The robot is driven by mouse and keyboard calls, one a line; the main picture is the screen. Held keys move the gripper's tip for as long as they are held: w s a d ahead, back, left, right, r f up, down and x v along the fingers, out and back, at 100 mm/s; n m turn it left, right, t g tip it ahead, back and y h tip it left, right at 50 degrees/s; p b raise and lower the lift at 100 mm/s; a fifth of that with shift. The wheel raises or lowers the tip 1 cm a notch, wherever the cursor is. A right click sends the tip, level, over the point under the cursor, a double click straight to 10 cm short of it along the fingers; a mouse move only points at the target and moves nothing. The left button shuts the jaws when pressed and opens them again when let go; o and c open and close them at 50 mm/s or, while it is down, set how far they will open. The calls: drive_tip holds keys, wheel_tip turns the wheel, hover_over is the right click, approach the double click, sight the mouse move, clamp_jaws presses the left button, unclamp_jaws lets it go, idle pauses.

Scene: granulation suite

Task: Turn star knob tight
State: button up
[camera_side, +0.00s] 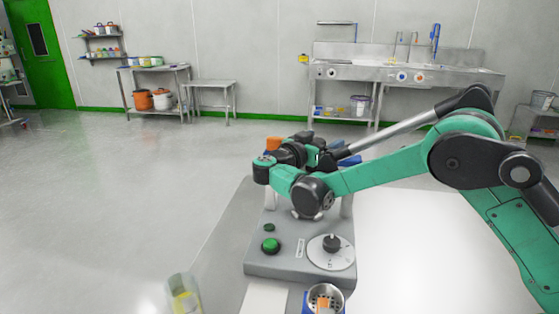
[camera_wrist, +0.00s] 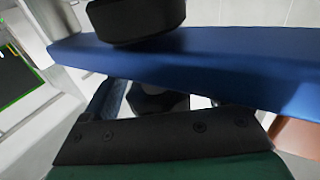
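The dark star knob (camera_wrist: 157,101) shows partly in the wrist view, under the edge of a blue bar (camera_wrist: 220,65); its lobes are mostly hidden. My gripper (camera_wrist: 168,108) has its fingers apart, one on each side of the knob, with light gaps showing beside it. Contact with the knob is not visible. In the side view my gripper (camera_side: 322,158) is at the back of the grey machine (camera_side: 275,262), beside the blue part (camera_side: 348,160). My wrist hides the knob there.
The machine's front has a green button (camera_side: 271,245) and a dial with a black knob (camera_side: 331,243). A metal canister (camera_side: 323,300) with something orange inside stands in front. A clear jar (camera_side: 183,295) is at front left. A black cylinder (camera_wrist: 135,15) sits above the blue bar.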

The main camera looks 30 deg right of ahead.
drive_tip(key=v, duration=0.5)
drive_tip(key=shift+a, duration=0.3)
drive_tip(key=shift+r, duration=0.1)
